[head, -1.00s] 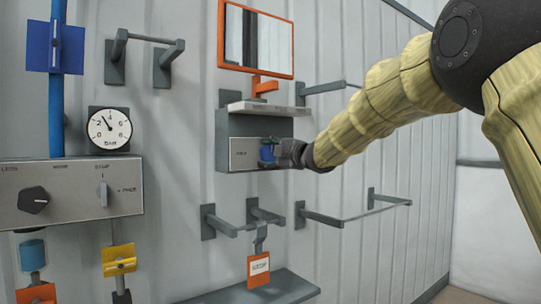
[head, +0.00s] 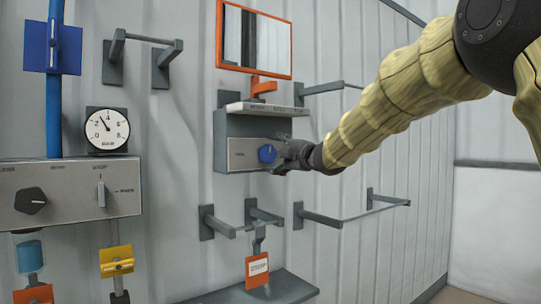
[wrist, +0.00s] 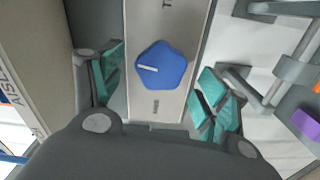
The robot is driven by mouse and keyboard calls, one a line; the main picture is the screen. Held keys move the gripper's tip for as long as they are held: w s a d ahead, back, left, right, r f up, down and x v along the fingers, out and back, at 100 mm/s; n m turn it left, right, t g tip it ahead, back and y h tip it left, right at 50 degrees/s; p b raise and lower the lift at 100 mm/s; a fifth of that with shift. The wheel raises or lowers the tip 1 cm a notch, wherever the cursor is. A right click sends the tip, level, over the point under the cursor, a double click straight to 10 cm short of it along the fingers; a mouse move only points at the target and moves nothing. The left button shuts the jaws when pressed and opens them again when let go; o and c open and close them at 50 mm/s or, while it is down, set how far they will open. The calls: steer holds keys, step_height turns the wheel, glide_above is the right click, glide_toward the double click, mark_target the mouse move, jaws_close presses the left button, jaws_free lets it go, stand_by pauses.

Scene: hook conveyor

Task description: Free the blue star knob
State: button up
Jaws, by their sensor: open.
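The blue star knob (head: 267,153) sits on the pale front panel (head: 241,154) of a grey wall box. In the wrist view the knob (wrist: 161,65) has a white pointer line and lies ahead of my gripper, between the lines of its fingers. My gripper (head: 287,155) is just right of the knob in the head view, apart from it. In the wrist view my gripper (wrist: 160,85) is open, with teal pads on either side and nothing between them.
A grey shelf (head: 267,107) juts out above the knob's panel. An orange-framed mirror (head: 254,42) hangs higher up. Grey wall rails (head: 345,216) and an orange tag (head: 257,270) are below. A control panel (head: 75,190) with a black knob is at the left.

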steer(key=v, duration=0.9)
steer(key=shift+w, duration=0.1)
steer(key=s+d+f+m+g+h, duration=0.15)
steer(key=f+m, duration=0.35)
steer(key=f, duration=1.7)
steer(key=d+f+m+g+h, duration=0.25)
steer(key=f+m, duration=0.25)
steer(key=f, duration=1.7)
steer(key=s+d+f+m+g+h, duration=0.15)
steer(key=s+f, duration=0.25)
steer(key=f, duration=0.4)
steer(key=s+d+f+m+h, duration=0.1)
steer(key=s+d+f+m, duration=0.2)
steer(key=f, duration=0.6)
steer(key=s+d+f+m+g+h, duration=0.25)
steer(key=s+f+m+g, duration=0.2)
steer(key=s+f, duration=1.65)
steer(key=s+d+f+m+g, duration=0.1)
steer(key=s+f, duration=0.1)
steer(key=s, duration=0.7)
steer(key=s+d+f+m+g+h, duration=0.1)
steer(key=s+d+f+m+g, duration=0.1)
steer(key=s, duration=0.7)
steer(key=s+d+f+m+g, duration=0.1)
steer(key=s+f, duration=0.2)
steer(key=s, duration=0.7)
steer(key=shift+d+g+h, duration=0.3)
steer(key=shift+d, duration=0.1)
